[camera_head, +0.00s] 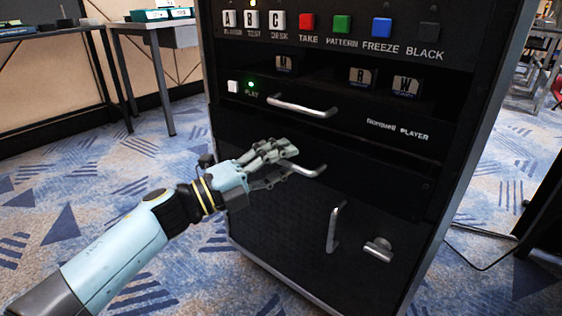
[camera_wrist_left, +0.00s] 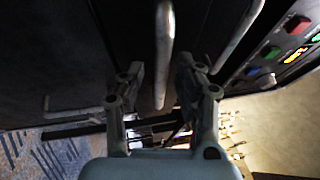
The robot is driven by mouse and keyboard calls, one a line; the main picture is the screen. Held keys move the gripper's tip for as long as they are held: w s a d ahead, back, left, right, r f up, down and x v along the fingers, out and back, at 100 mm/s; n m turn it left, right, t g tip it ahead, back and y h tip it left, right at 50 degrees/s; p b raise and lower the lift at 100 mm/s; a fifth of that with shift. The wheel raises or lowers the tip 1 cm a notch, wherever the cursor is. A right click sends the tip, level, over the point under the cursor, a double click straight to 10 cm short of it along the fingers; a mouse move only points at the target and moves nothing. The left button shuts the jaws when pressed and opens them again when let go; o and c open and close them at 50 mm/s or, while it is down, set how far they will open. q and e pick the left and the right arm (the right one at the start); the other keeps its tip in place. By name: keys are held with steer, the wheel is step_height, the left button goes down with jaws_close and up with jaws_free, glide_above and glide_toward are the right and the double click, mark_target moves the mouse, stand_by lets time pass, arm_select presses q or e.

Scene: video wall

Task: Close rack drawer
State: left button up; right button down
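A black equipment rack (camera_head: 380,200) stands in front of me. A drawer front (camera_head: 390,180) with a silver bar handle (camera_head: 313,171) lies below the panel marked PLAYER. I cannot tell how far that drawer stands out. My left gripper (camera_head: 284,157) is at this handle, partly covering it. In the left wrist view, the gripper's two fingers (camera_wrist_left: 160,75) are apart, with the silver handle (camera_wrist_left: 164,45) showing between them. I cannot tell whether they touch it. My right gripper is in neither view.
A table (camera_head: 150,28) stands behind left. Patterned carpet (camera_head: 70,200) is clear at left.

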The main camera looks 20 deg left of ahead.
arm_select(q)
jaws_close()
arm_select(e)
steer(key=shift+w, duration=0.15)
arm_select(q)
steer(key=w, duration=0.2)
steer(key=w+d, duration=0.1)
steer(key=shift+w+d+f, duration=0.1)
steer(key=shift+w+d, duration=0.1)
steer(key=shift+w, duration=0.2)
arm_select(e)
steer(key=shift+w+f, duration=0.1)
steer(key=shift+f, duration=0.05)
arm_select(q)
jaws_free()
